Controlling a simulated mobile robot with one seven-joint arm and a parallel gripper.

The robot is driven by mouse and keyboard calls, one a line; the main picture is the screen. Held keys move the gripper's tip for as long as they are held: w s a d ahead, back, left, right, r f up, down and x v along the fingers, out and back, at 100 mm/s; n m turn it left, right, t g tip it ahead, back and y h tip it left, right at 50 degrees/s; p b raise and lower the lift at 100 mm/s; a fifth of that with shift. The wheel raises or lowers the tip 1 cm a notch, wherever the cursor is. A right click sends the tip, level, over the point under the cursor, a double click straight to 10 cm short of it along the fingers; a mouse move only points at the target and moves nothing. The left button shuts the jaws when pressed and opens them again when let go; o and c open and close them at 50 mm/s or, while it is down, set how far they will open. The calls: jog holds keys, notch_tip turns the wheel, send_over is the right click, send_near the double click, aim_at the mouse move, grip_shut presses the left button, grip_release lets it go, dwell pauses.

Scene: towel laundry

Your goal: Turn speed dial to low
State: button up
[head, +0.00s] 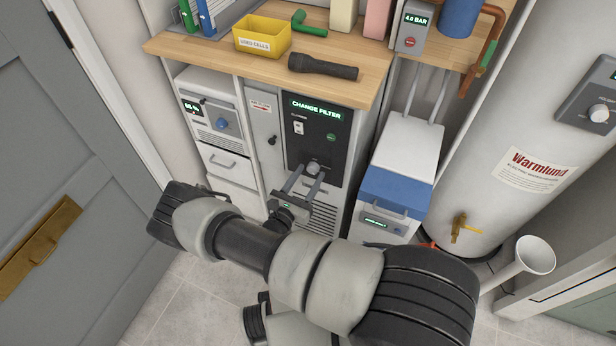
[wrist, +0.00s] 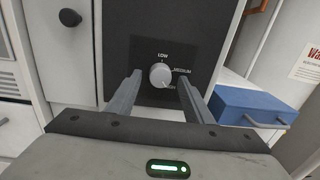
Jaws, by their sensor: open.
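The speed dial (wrist: 160,74) is a round, light grey knob on a black panel (wrist: 205,35) in the wrist view. LOW is printed above it and MEDIUM to its right; a third label at lower right is partly hidden by a finger. I cannot tell clearly which label the dial points to. It also shows in the head view (head: 313,167) low on the black panel. My gripper (wrist: 160,79) is open and empty, its two fingers on either side of the dial in the picture. In the head view my gripper (head: 308,178) is just in front of the dial; contact cannot be told.
A blue-lidded white bin (head: 395,190) stands right of the panel. A white cabinet door with a black knob (wrist: 70,17) is to the left. A wooden shelf (head: 215,50) overhangs above, with a black flashlight (head: 322,67) and yellow tray (head: 262,36). A white tank (head: 500,130) stands at right.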

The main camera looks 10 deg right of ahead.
jog(key=c, duration=1)
jog(key=shift+c, duration=0.2)
